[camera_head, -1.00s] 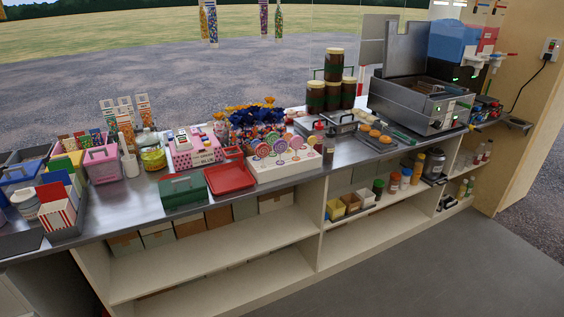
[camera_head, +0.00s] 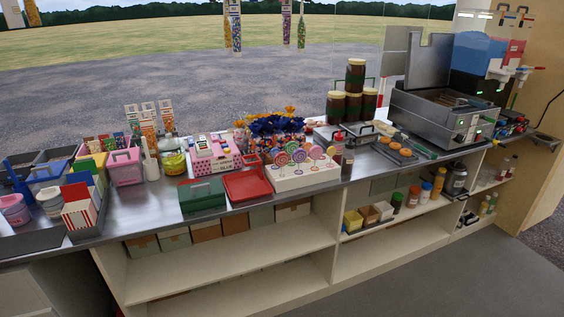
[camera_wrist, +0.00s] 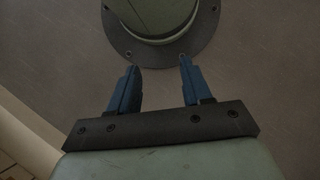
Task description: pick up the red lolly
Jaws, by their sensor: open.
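A white lolly stand (camera_head: 306,177) sits at the front edge of the steel counter in the head view. Several round swirled lollies stand upright in it, including a pinkish-red one (camera_head: 281,158) at the left front. They are small, so I cannot be sure which is the red lolly. My gripper (camera_wrist: 159,64) shows only in the wrist view. Its two blue fingers are apart with nothing between them. It faces a grey surface with a round bolted flange, and no lolly shows there.
A red tray (camera_head: 247,185) and a green box (camera_head: 202,196) stand left of the lolly stand. Blue flowers (camera_head: 272,127) are behind it. A dark bottle (camera_head: 347,160) stands close on its right. Open shelves (camera_head: 225,262) lie below the counter.

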